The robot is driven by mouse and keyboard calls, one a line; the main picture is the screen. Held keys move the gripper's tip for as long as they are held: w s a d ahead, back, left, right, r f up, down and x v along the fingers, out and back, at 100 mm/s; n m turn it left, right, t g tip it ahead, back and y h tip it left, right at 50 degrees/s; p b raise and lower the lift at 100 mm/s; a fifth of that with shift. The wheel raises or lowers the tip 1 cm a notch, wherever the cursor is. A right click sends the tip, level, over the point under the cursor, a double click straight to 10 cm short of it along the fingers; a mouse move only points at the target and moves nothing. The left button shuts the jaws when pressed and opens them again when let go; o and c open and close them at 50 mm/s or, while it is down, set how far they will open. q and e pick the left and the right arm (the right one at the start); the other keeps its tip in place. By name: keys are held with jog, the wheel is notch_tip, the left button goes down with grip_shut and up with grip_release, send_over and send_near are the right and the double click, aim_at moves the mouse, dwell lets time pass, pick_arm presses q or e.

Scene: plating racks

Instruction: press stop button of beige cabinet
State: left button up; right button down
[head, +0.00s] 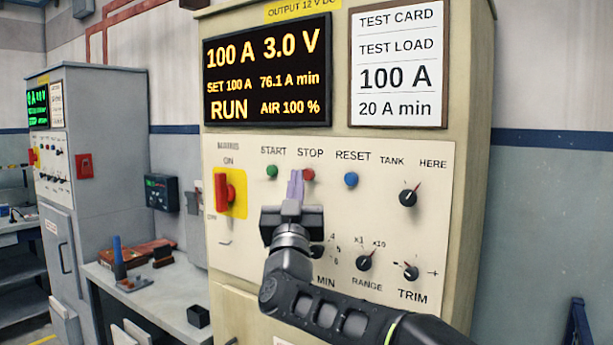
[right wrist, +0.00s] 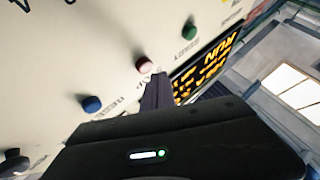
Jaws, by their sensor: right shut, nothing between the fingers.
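The beige cabinet (head: 470,60) fills the middle of the head view. Its display (head: 267,70) reads 100 A, 3.0 V and RUN. On its panel, the red stop button (head: 309,175) sits under the word STOP; it also shows in the right wrist view (right wrist: 144,64). My right gripper (head: 296,174) is shut and empty. Its fingertips are just left of the stop button in the head view and close beside it in the right wrist view (right wrist: 160,78). I cannot tell whether they touch. My left gripper is not in view.
The green start button (head: 272,171) and blue reset button (head: 351,179) flank the stop button. A grey cabinet (head: 100,110) and a bench (head: 175,312) stand to the left.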

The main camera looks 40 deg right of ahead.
jog(key=shift+d, duration=0.1)
jog(key=shift+w+d, duration=0.1)
jog(key=shift+d, duration=0.2)
jog(key=shift+w+d+b, duration=0.15)
jog(key=shift+d+b, duration=0.2)
jog(key=shift+d, duration=0.15)
dwell(0.8)
jog(key=shift+a, duration=0.1)
jog(key=shift+s+a+b, duration=0.25)
jog(key=shift+a+b, duration=0.15)
jog(key=shift+a, duration=0.35)
jog(key=shift+a, duration=0.1)
